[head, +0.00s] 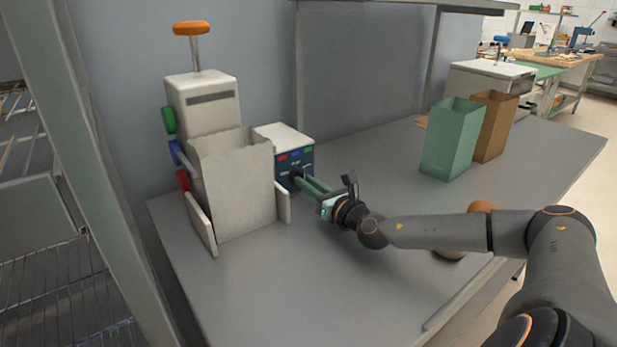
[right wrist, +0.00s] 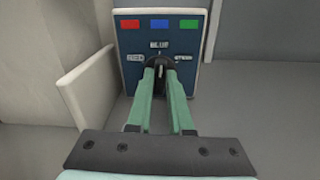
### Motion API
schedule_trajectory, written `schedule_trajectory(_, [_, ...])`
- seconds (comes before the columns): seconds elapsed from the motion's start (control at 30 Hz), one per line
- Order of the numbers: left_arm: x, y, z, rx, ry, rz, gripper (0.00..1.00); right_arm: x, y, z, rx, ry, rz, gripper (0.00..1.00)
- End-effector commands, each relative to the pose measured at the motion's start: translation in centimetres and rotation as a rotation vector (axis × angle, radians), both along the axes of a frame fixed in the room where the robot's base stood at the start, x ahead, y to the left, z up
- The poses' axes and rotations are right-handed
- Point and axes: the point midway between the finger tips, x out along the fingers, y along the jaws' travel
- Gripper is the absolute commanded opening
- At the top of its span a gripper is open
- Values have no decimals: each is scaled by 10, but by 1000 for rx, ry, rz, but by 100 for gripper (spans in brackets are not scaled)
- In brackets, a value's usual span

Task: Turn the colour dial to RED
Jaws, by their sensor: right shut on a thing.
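The colour dial (right wrist: 159,62) is a small black knob on the dark blue panel (right wrist: 185,45) of a white-topped box. Red, blue and green patches run across the panel's top. Labels sit left of, above and right of the dial; the upper one reads BLUE. The dial's pointer seems to point up toward BLUE. In the head view the panel (head: 305,162) faces my right gripper (head: 297,180). My right gripper, also in the wrist view (right wrist: 160,70), has its green fingers shut on the dial, hiding part of it. My left gripper is out of view.
A pale open bag (head: 235,185) stands left of the panel, before a machine with an orange-topped lever (head: 192,28) and coloured side handles. A green bag (head: 452,140) and a brown bag (head: 495,125) stand at the right.

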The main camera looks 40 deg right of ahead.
Motion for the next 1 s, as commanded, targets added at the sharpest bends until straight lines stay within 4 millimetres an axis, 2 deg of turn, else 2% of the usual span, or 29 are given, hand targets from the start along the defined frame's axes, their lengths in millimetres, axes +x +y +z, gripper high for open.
schedule_trajectory(0.3, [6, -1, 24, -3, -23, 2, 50, 0, 1, 3, -297, 35, -1, 0])
schedule_trajectory(1.0, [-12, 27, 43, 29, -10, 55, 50, 0, 4, 1, -902, 102, 0, 0])
